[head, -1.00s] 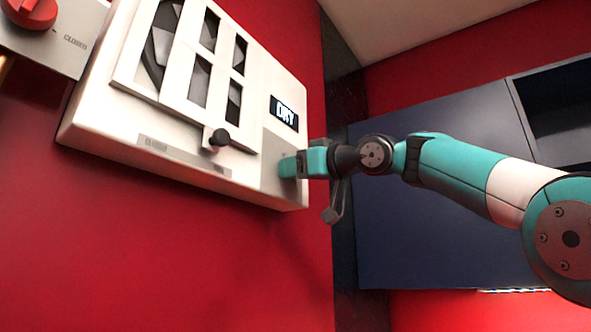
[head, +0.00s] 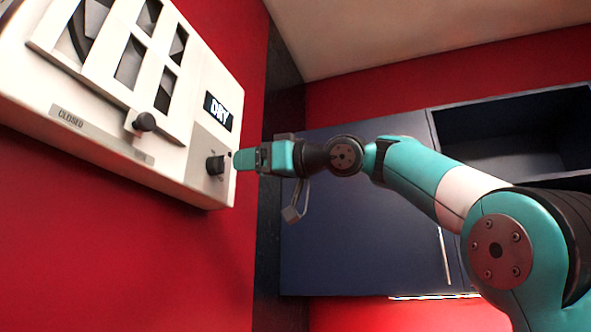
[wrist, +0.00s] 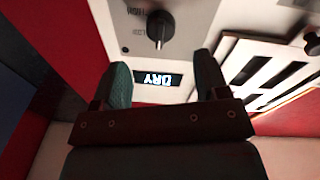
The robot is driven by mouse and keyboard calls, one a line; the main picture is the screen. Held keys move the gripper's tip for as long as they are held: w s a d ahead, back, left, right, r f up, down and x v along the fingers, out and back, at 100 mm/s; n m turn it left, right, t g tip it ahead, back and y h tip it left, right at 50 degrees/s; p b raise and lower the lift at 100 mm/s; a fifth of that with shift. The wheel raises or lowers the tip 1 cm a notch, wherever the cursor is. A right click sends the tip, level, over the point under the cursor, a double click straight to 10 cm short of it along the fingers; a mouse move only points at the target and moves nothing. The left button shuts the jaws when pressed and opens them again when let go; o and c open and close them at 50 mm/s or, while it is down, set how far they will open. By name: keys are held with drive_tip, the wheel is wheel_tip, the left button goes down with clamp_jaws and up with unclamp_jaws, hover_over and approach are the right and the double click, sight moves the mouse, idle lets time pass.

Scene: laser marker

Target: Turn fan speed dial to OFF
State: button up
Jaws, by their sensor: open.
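The fan speed dial (head: 215,165) is a dark knob on a grey panel at the lower right of a white wall unit (head: 185,190). In the wrist view the dial (wrist: 159,28) shows beyond the fingertips, with small lettering to its left that I cannot read fully. My gripper (head: 240,161) is just right of the dial in the head view, apart from it. In the wrist view my gripper (wrist: 162,75) is open and empty, its two teal fingers spread. A lit display (head: 218,111) above the dial reads DRY.
The unit has a slatted vent with a black slider knob (head: 145,122) left of the dial; a strip below it reads CLOSED. Red wall (head: 120,250) lies below. Dark blue cabinets (head: 350,230) stand behind my arm at right.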

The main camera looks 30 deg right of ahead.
drive_tip(key=b+v, duration=0.1)
drive_tip(key=v, duration=0.8)
drive_tip(key=shift+s+d, duration=0.2)
drive_tip(key=shift+s, duration=0.15)
drive_tip(key=w+a+f+m+g+h, duration=0.1)
drive_tip(key=w+a+f+m, duration=0.15)
drive_tip(key=f, duration=0.35)
drive_tip(key=w+a+f+m+g, duration=0.1)
drive_tip(key=w+a+f+g, duration=0.1)
drive_tip(key=w+f, duration=0.35)
drive_tip(key=s+a+f+g+h, duration=0.1)
drive_tip(key=s+a+f+g, duration=0.2)
drive_tip(key=f, duration=0.7)
drive_tip(key=s+a+f+g, duration=0.2)
drive_tip(key=a+f, duration=0.2)
drive_tip(key=f, duration=0.6)
drive_tip(key=s+a+f+g+h, duration=0.1)
drive_tip(key=s+f+g, duration=0.3)
drive_tip(key=s+f, duration=0.5)
drive_tip(key=s+a+f+n+g+h, duration=0.1)
drive_tip(key=s+f+g+h, duration=0.2)
drive_tip(key=s+f, duration=0.7)
wheel_tip(320, 180, down, 3)
drive_tip(key=shift+a+g, duration=0.25)
drive_tip(key=shift+g, duration=0.35)
